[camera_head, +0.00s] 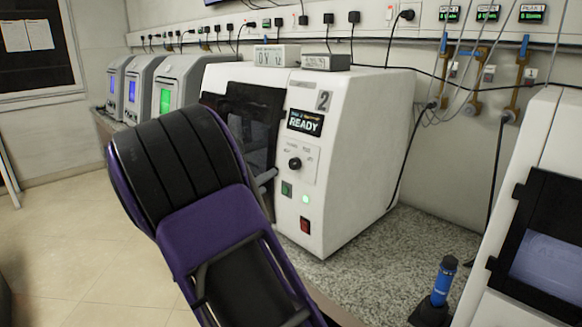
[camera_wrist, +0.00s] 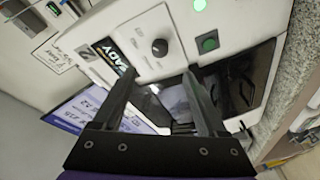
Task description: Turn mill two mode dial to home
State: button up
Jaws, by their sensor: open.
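Mill two (camera_head: 345,130) is a white machine marked 2, with a screen (camera_head: 305,122) reading READY. Its mode dial (camera_head: 295,163) is a round black knob on a pale panel below the screen. The dial also shows in the wrist view (camera_wrist: 159,47), just beyond the fingertips. My gripper (camera_wrist: 158,75) is open and empty, its two black fingers apart and pointing toward the panel. The dial is not between the fingers, and I see no contact. In the head view my purple and black arm hides part of the mill's front; I cannot make out the fingers there.
A green button (camera_head: 286,189) and a red switch (camera_head: 305,226) sit below the dial. The mill's dark door (camera_head: 245,115) is left of the panel. Another white machine (camera_head: 530,220) stands at right. Bare speckled counter (camera_head: 385,260) lies between them, with a blue-handled tool (camera_head: 444,280).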

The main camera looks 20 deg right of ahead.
aim_at(293, 165)
jog(key=p+x, duration=0.1)
jog(key=x, duration=1.2)
jog(key=shift+w, duration=0.1)
jog(key=shift+a, duration=0.1)
grip_shut()
